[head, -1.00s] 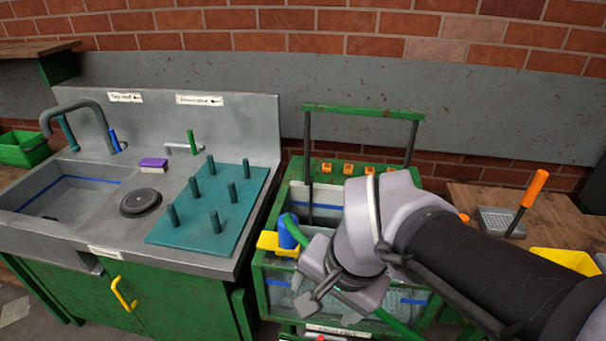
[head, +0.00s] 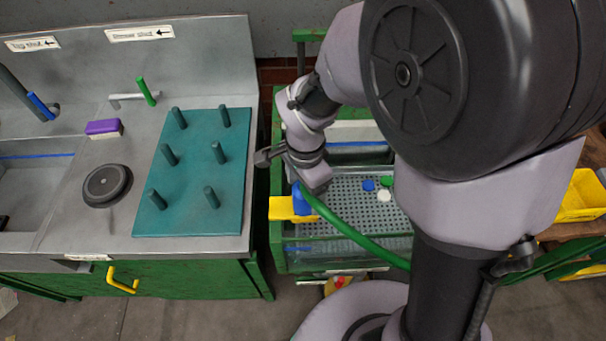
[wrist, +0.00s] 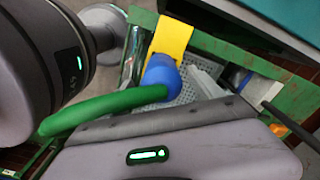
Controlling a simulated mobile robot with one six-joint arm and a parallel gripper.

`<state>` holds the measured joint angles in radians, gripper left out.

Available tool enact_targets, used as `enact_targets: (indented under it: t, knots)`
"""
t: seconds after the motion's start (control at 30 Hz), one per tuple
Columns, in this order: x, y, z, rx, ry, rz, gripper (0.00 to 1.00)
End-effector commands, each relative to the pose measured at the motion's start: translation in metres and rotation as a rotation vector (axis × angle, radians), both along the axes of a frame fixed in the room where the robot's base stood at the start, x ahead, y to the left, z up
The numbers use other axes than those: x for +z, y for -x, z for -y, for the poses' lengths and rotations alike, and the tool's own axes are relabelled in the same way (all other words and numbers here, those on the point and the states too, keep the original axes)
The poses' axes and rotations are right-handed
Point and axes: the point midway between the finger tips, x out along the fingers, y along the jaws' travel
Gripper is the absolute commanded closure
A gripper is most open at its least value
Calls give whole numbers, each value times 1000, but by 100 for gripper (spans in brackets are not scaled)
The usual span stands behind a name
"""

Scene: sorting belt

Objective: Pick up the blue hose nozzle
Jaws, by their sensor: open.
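The blue hose nozzle (head: 301,201) sits at the yellow holder (head: 284,209) on the left rim of the green-framed tub. A green hose (head: 345,229) runs from it to the right. My gripper (head: 312,178) is just above and behind the nozzle in the head view; its jaws are open, and whether they touch the nozzle cannot be told. The nozzle also shows in the wrist view (wrist: 160,76), beyond the grey gripper body, with its lower part hidden. The yellow holder (wrist: 172,38) is behind it there.
Left of the tub stands the sink counter with a teal peg board (head: 190,190), a black drain cover (head: 107,185) and a purple sponge (head: 104,128). The perforated tub tray (head: 355,212) holds blue, green and white caps. A yellow bin (head: 580,198) is at right.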

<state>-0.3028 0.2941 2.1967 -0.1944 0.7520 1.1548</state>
Motion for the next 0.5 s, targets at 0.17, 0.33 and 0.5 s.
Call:
enact_targets:
  t: [0.17, 0.33, 0.5]
  knots:
    - [-36, 1, 0, -1, 1, -3, 24]
    - [-50, 1, 0, -1, 0, -1, 24]
    - [-48, 0, 0, 0, 0, -1, 34]
